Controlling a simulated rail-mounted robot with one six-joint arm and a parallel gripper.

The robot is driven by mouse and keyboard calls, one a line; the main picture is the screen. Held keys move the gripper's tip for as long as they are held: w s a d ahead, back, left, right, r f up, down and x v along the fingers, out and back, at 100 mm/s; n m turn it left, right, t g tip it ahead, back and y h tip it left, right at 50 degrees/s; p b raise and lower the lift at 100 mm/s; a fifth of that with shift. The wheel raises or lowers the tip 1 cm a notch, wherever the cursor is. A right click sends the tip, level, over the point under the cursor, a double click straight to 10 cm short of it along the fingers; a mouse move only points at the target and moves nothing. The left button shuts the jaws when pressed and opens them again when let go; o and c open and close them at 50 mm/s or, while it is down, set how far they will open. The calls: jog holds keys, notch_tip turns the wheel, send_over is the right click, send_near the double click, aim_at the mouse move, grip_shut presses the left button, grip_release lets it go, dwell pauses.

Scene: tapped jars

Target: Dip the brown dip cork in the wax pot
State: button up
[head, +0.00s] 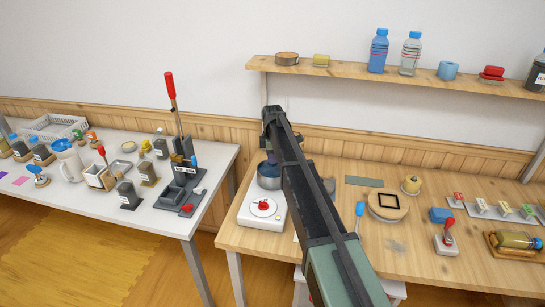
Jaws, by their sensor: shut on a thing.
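A round grey metal pot (269,182), which looks like the wax pot, stands at the back left of the wooden table. My dark arm reaches up over the table, and its end hangs down at the pot. My gripper (271,159) is partly hidden behind my arm, at or just above the pot's mouth. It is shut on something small. The brown dip cork does not show clearly; it is hidden by the gripper, arm or pot rim. I cannot tell whether it touches the wax.
A white device (261,213) with a red item on top stands in front of the pot. A wall shelf (350,70) runs above. A cluttered white table (190,222) stands left, across a gap.

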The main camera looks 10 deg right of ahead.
jog(key=shift+r+p, duration=2.9)
jog(key=shift+r, duration=0.2)
jog(key=shift+f, duration=0.1)
